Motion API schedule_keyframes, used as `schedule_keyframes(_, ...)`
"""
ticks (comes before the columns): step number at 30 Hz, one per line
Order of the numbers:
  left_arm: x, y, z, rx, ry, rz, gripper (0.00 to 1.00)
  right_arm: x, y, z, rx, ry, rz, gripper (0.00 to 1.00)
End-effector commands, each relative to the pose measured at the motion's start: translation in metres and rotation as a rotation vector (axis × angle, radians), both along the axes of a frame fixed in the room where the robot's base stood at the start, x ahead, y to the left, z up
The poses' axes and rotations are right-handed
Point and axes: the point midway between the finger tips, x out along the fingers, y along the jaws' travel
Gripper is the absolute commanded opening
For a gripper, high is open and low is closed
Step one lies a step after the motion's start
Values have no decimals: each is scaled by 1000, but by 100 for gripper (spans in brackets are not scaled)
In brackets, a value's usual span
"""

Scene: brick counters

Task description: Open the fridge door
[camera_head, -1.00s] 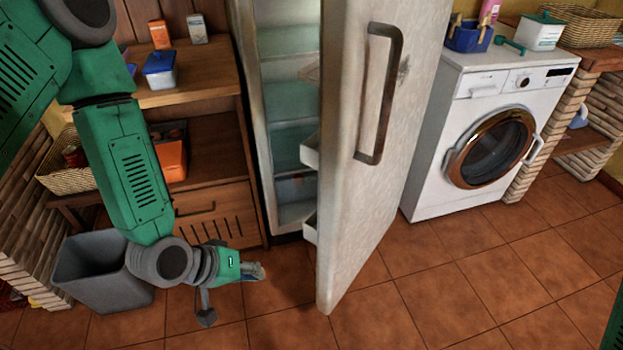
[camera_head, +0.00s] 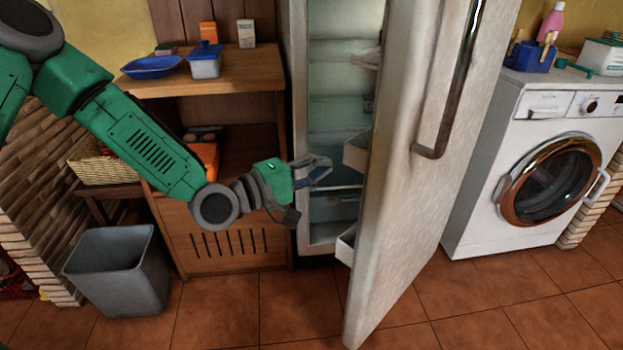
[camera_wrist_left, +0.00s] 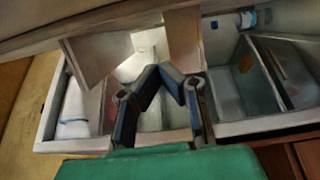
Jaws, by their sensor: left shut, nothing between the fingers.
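The fridge door (camera_head: 405,200) stands ajar in the head view, swung out toward me, with its long metal handle (camera_head: 462,75) on the outer face. The fridge interior (camera_head: 335,110) with its shelves shows through the gap to the left of the door. My left gripper (camera_head: 328,170) is shut and empty, in front of the fridge opening and left of the door's inner side. In the left wrist view, the fingertips (camera_wrist_left: 172,70) meet in front of the fridge's inner bins and shelves. I cannot tell whether they touch the door. My right gripper is not in view.
A washing machine (camera_head: 540,165) stands right of the door. A wooden cabinet (camera_head: 215,90) holding a blue-lidded container (camera_head: 205,62) and a blue dish (camera_head: 152,68) is left of the fridge. A grey bin (camera_head: 118,272) stands on the floor. Tiled floor is clear in front.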

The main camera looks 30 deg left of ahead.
Motion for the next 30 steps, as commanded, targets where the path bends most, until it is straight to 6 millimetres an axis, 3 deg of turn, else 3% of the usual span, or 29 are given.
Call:
schedule_keyframes(7, 44, -30, -2, 4, -1, -4, 0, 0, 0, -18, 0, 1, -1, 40)
schedule_keyframes(15, 31, -59, -1, 0, 1, -3, 0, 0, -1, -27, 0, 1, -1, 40)
schedule_keyframes(30, 29, -65, 0, 1, 0, -1, 0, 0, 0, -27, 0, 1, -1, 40)
